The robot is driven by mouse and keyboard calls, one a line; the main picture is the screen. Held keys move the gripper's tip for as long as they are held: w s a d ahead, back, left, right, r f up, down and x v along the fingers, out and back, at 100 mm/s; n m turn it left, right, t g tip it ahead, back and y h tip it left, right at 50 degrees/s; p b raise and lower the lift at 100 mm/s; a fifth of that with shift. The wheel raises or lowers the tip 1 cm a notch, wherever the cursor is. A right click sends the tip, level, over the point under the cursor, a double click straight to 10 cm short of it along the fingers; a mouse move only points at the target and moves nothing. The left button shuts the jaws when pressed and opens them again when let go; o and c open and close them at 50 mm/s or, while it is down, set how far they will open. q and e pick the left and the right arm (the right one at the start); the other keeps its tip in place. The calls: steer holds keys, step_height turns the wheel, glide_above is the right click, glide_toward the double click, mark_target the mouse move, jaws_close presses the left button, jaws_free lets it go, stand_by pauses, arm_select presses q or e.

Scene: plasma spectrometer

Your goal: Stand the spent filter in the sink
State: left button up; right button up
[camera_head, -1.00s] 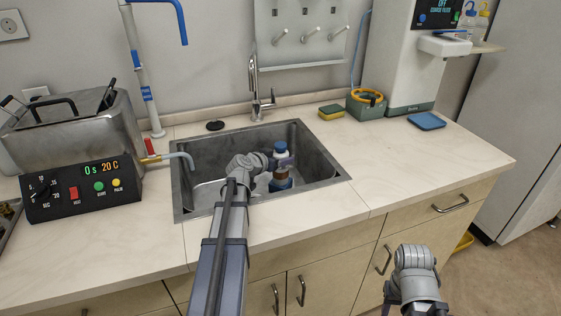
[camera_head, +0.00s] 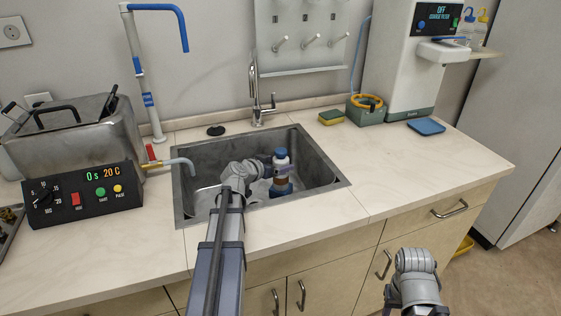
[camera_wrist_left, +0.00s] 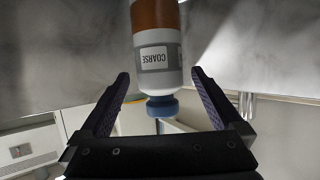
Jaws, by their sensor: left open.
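The spent filter (camera_head: 281,168) is a white and brown cartridge with a blue cap and a blue lower end. It stands upright in the sink (camera_head: 330,180), towards its right half. In the left wrist view the filter (camera_wrist_left: 157,50) appears upside down, with a "COARSE" label. My left gripper (camera_head: 268,170) reaches over the sink's front rim and is just left of the filter. In the left wrist view its two fingers (camera_wrist_left: 160,76) are spread apart, with clear gaps on both sides of the filter. Only a link of my right arm shows, at the lower right.
A faucet (camera_head: 258,105) rises behind the sink. A heated bath with a control box (camera_head: 85,193) stands to the left, its spout (camera_head: 178,162) at the sink's rim. A sponge (camera_head: 331,117), a green holder (camera_head: 366,110) and a blue tray (camera_head: 426,126) lie right.

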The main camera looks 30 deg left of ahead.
arm_select(q)
steer(key=p+v, duration=0.3)
steer(key=v, duration=0.6)
steer(key=shift+s, duration=0.3)
